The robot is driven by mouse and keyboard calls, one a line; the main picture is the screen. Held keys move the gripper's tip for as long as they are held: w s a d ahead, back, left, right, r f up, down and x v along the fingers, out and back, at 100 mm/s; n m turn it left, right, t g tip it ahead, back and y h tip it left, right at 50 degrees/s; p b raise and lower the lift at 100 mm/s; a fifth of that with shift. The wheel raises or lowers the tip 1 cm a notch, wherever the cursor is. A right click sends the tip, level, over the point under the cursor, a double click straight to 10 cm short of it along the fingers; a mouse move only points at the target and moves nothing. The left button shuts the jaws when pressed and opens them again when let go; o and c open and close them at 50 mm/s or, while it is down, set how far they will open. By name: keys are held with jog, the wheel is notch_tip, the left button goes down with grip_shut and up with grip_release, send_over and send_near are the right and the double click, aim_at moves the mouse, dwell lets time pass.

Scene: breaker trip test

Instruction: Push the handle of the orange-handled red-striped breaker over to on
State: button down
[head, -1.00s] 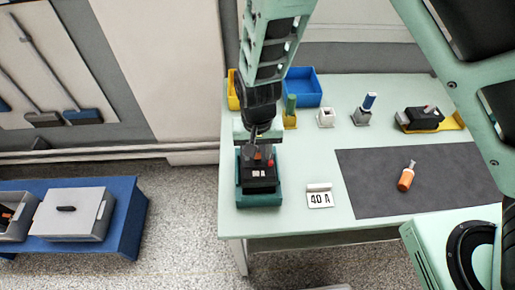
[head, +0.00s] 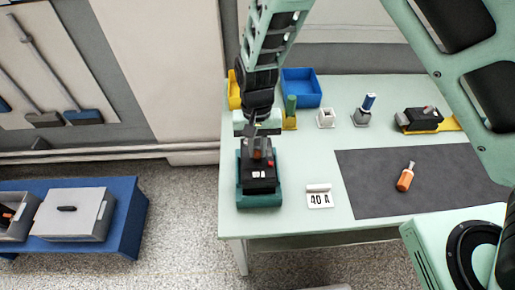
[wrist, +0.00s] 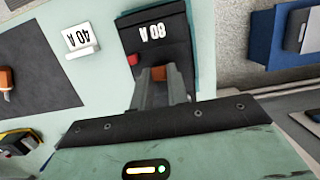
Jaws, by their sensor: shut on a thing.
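The breaker (head: 257,184) is a black block seated in a dark green holder (head: 258,201) at the table's left end. In the wrist view the breaker (wrist: 160,38) bears a label reading 80 A, upside down, and a red button (wrist: 132,59). Its orange handle (wrist: 158,73) shows between my fingertips. My gripper (head: 261,141) is over the rear part of the breaker, pointing down. In the wrist view my gripper (wrist: 160,80) is shut on the handle. The fingers partly hide the handle, and I cannot make out a red stripe.
A 40 A card (head: 319,197) stands right of the holder. Another black breaker (head: 420,118) sits on a yellow base at the back right. An orange-bodied tool (head: 405,178) lies on the dark mat (head: 370,200). Bins and small holders line the back.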

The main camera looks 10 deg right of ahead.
aim_at(256, 143)
jog(key=w+g, duration=0.1)
jog(key=w+g+b, duration=0.1)
jog(key=g, duration=0.1)
jog(key=w+g, duration=0.1)
jog(key=shift+f+g, duration=0.25)
jog(key=shift+g, duration=0.05)
jog(key=w+g+b, duration=0.1)
jog(key=g+b, duration=0.1)
jog(key=f+g+b, duration=0.1)
jog(key=b, duration=0.1)
jog(key=shift+w+g, duration=0.35)
jog(key=shift+g, duration=0.05)
jog(key=shift+w+g+b, duration=0.25)
jog(key=shift+g+b, duration=0.45)
jog(key=shift+b, duration=0.4)
jog(key=c, duration=1.4)
grip_release()
jog(key=shift+o, duration=0.2)
